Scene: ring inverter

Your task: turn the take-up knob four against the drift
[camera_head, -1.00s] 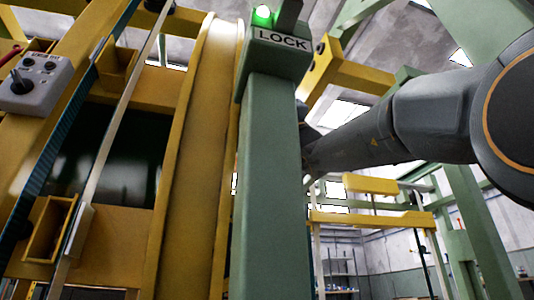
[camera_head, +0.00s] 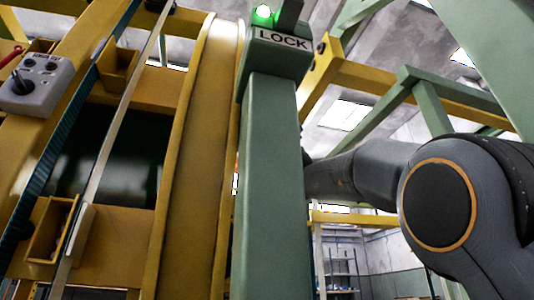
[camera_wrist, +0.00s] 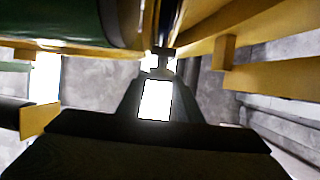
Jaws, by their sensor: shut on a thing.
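In the wrist view my gripper (camera_wrist: 158,64) reaches up the middle, its two dark fingers apart at the base with a bright gap between. The fingertips are closed around a small dark part (camera_wrist: 160,53), which seems to be the take-up knob. The fingers cover much of it, so its number and angle cannot be read. In the head view my gripper and the knob are hidden behind the green post (camera_head: 270,180); only my arm shows right of it.
The green post carries a LOCK label (camera_head: 282,40) and a lit green lamp (camera_head: 263,11). A yellow ring frame (camera_head: 203,150) stands beside it. A grey control box (camera_head: 38,82) with a black knob is at far left. Yellow beams (camera_wrist: 275,80) flank my gripper in the wrist view.

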